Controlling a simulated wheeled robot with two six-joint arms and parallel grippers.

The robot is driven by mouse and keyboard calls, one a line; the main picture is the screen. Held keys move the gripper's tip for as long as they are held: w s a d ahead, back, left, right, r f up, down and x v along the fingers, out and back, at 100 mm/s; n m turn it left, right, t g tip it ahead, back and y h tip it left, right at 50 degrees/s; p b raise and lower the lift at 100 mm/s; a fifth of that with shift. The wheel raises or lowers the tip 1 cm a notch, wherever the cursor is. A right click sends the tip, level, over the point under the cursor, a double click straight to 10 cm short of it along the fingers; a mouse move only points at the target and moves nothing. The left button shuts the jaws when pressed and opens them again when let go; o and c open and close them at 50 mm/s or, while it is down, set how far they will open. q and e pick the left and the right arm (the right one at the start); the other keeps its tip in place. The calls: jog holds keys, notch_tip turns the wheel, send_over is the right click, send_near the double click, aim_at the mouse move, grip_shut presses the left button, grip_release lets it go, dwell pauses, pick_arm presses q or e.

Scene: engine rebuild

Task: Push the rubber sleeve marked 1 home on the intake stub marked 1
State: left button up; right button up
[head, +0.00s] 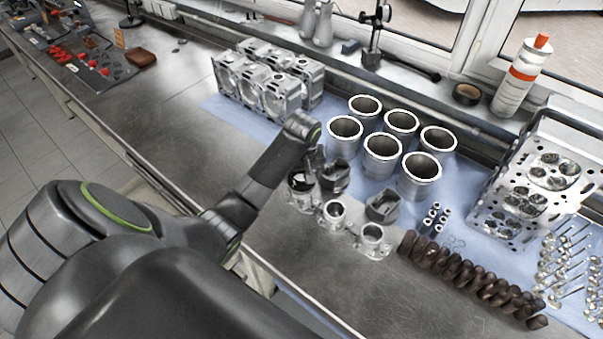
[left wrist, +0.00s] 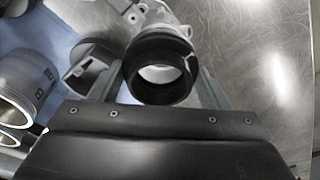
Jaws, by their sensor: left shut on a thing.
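The black rubber sleeve (left wrist: 158,48) is a short ring in the left wrist view, with its round opening facing the camera. My left gripper (head: 313,163) is shut on it, one finger on each side. A light metal intake stub (left wrist: 150,14) shows just beyond the sleeve and in line with it. In the head view this stub (head: 303,201) is the far left one of the three, directly at my left fingertips. I cannot tell how far the sleeve sits over the stub. No number is readable on either. My right gripper is not in view.
Two more metal stubs (head: 333,214) (head: 372,241) stand close by to the right. Dark pistons (head: 382,206) and several cylinder liners (head: 382,158) stand behind. A dark camshaft-like row (head: 470,275) lies at right. The bench left of my gripper is clear.

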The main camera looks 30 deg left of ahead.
pick_arm(q)
jog(key=shift+f, duration=1.15)
dwell(1.0)
jog(key=o, duration=0.3)
jog(key=shift+c, duration=1.4)
jog(key=shift+s+f, duration=0.1)
jog(key=shift+f, duration=0.7)
jog(key=o, duration=1)
